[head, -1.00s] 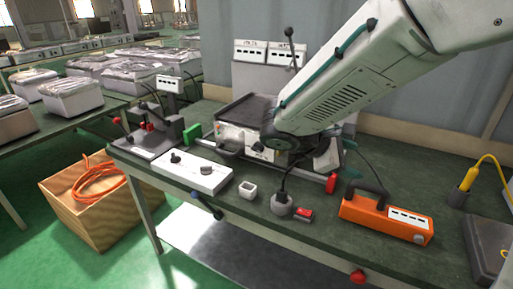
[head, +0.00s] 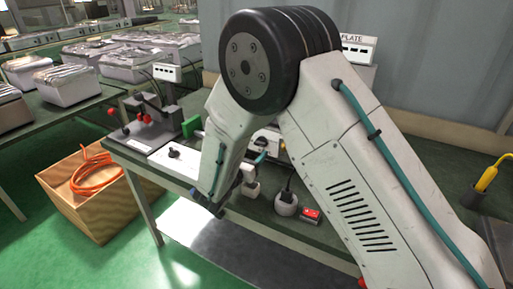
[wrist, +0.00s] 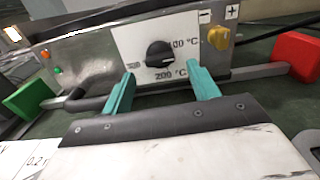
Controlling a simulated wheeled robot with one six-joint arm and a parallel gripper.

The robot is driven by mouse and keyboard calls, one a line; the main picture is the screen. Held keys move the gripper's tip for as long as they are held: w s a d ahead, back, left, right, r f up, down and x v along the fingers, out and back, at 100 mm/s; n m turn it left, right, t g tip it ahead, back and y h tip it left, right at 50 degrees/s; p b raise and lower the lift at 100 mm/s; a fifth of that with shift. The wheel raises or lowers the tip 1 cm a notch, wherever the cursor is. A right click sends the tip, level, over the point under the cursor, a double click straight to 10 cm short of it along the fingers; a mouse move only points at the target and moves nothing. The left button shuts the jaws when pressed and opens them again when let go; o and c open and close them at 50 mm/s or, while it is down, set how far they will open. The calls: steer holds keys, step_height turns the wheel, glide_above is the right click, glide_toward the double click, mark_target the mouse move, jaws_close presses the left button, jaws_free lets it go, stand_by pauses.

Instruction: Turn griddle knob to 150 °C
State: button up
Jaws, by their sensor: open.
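The griddle's black knob (wrist: 159,54) sits on a white scale plate (wrist: 185,38) on the metal front panel in the wrist view. "200 °C" is printed below the knob and a partly hidden "00 °C" at its right; the pointer's exact setting is hard to read. My gripper (wrist: 161,71) is open, its two teal fingers spread left and right of the knob, apparently short of it and not gripping it.
A yellow knob (wrist: 218,38) is right of the scale plate. A green block (wrist: 28,100) and a red block (wrist: 296,55) flank the griddle. A dark handle bar (wrist: 88,101) runs at left.

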mark_target(258, 145)
steer(key=shift+x, duration=1.95)
steer(key=c, duration=1)
steer(key=shift+m, duration=0.4)
steer(key=shift+a+m, duration=0.15)
steer(key=shift+m, duration=2.55)
